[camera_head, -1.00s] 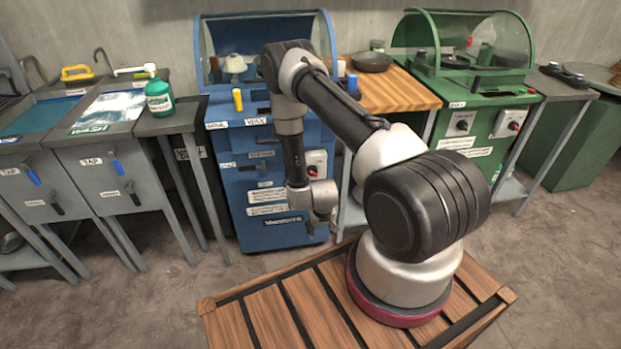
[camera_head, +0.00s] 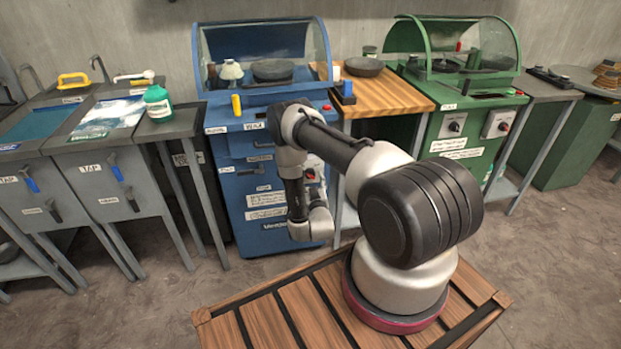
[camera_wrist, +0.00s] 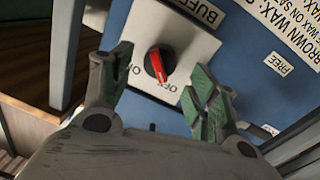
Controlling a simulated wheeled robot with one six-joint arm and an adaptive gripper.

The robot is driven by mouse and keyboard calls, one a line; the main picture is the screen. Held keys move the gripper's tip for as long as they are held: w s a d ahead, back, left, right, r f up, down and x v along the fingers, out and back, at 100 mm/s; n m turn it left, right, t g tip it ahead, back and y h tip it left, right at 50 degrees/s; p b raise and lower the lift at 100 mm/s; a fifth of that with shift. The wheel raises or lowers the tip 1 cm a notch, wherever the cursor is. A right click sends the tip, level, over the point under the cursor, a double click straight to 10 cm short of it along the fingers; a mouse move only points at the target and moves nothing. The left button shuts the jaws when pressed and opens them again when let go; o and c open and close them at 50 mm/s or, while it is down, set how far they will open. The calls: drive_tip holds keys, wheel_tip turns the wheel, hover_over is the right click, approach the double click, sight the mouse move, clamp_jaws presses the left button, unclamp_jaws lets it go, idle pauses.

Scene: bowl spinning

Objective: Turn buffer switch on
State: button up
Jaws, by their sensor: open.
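The buffer switch is a red knob (camera_wrist: 156,66) on a pale square plate (camera_wrist: 187,38) with ON and OFF lettering. In the wrist view, the bright end of the knob lies near the OFF lettering. My gripper (camera_wrist: 158,84) is open, with one green-padded finger to the left of the knob and one to its lower right. The fingers appear apart from the knob, and nothing is between them. In the head view, the red knob (camera_head: 309,174) shows on the front of the blue machine (camera_head: 232,190), beside my arm. My gripper is mostly hidden there behind my wrist.
A wooden-topped table (camera_head: 385,96) and a green machine (camera_head: 455,130) stand to the right of the blue machine. Grey sink units (camera_head: 92,165) with a green bottle (camera_head: 158,103) stand to its left. A grey table leg (camera_wrist: 65,50) is close to my left finger.

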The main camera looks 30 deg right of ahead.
sight(311, 177)
drive_tip(key=shift+x, duration=1.6)
drive_tip(key=c, duration=1)
